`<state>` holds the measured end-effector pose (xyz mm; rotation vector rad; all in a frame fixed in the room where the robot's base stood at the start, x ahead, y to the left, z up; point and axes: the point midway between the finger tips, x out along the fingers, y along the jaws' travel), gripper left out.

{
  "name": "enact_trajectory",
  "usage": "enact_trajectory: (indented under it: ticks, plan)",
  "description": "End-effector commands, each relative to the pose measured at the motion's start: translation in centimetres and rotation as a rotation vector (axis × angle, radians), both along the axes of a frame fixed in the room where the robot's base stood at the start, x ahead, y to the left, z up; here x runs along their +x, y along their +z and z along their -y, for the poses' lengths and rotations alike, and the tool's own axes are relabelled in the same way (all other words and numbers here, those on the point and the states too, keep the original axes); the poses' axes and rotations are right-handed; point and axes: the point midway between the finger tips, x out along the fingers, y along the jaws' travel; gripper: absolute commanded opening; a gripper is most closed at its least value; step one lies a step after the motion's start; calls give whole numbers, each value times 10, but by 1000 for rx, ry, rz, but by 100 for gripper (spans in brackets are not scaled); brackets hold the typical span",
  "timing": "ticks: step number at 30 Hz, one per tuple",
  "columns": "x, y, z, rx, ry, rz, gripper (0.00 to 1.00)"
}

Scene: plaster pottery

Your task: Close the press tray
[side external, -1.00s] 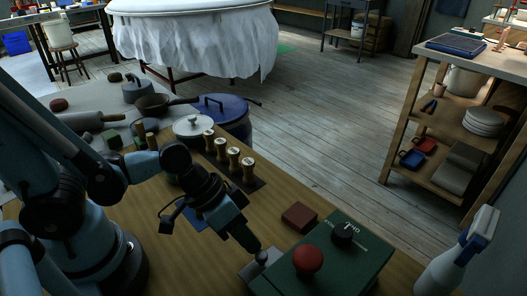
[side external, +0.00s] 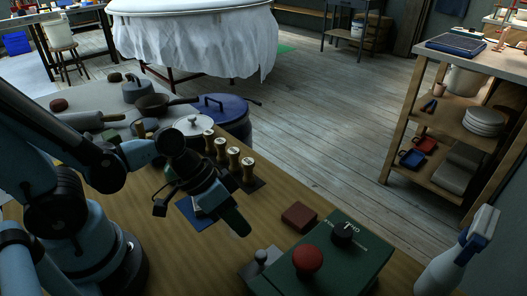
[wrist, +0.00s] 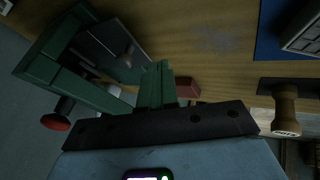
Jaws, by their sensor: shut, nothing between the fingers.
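The press is a dark green box (side external: 340,262) with a red knob (side external: 308,259) and a black dial (side external: 343,232) on top. Its grey tray (side external: 254,270) shows at the left side of the box, with a small grey knob (side external: 261,256) on its front. In the wrist view the press (wrist: 42,62) is at the upper left, with the grey tray (wrist: 98,45) beside its wall. My gripper (side external: 240,224) is shut and empty, above the table and apart from the tray knob. Its green fingers (wrist: 155,82) are together in the wrist view.
A dark red block (side external: 299,216) lies behind the press. Several wooden-handled stamps (side external: 234,160) stand on a dark holder behind my gripper. A white and blue spray bottle (side external: 455,262) stands right of the press. The wooden table between gripper and block is clear.

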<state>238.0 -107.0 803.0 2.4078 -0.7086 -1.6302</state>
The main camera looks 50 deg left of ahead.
Motion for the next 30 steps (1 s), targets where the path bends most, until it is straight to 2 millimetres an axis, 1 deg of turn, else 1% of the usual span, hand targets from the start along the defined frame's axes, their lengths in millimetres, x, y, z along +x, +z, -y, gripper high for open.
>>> enact_trajectory:
  ticks: [1, 14, 30]
  plan:
    - [-1, 2, -3, 1, 4, 0, 0]
    - [-9, 23, -15, 3, 4, -1, 0]
    - [-20, 57, -36, 3, 5, -1, 0]
